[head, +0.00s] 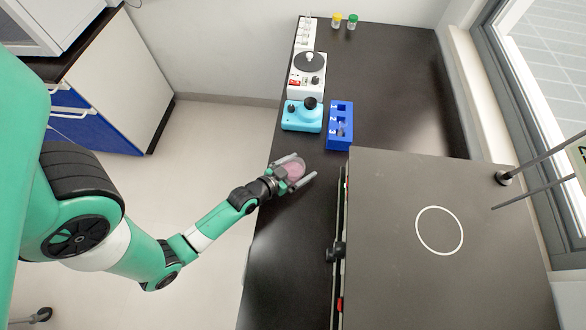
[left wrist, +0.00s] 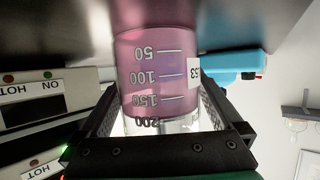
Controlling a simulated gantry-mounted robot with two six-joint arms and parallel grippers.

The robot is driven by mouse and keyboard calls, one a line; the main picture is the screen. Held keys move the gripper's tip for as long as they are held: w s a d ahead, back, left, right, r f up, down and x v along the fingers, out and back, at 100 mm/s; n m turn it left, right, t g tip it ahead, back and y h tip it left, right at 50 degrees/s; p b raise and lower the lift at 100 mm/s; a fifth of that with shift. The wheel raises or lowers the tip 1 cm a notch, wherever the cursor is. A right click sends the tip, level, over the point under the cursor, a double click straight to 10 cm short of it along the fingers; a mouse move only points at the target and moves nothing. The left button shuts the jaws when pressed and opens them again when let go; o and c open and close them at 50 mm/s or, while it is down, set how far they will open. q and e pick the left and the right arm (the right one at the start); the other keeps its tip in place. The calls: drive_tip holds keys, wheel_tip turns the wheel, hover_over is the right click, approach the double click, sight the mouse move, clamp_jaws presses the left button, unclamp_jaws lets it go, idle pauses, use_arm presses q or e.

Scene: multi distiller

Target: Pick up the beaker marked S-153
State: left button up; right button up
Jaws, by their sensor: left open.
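A glass beaker (head: 294,171) with pink liquid stands on the dark bench near its left edge. In the left wrist view the beaker (left wrist: 155,80) appears upside down, with marks from 50 to 200 and a white label partly hidden at its right side; "53" can be read on it. My left gripper (head: 304,167) is open, with one finger on each side of the beaker. In the left wrist view the fingers flank the beaker, and I cannot tell whether either touches it. My right gripper is not in view.
A large grey-topped device (head: 400,250) fills the bench at the right. A blue numbered rack (head: 338,125), a light-blue device (head: 301,116) and a white device (head: 307,75) stand beyond the beaker. Yellow-capped (head: 336,20) and green-capped (head: 353,21) vials are at the back.

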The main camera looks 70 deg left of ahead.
use_arm(q)
drive_tip(key=c, duration=1.5)
drive_tip(key=shift+r, duration=0.25)
drive_tip(key=shift+r+p, duration=0.55)
drive_tip(key=shift+r, duration=0.3)
wheel_tip(320, 180, up, 16)
drive_tip(key=p, duration=0.6)
drive_tip(key=shift+f, duration=0.1)
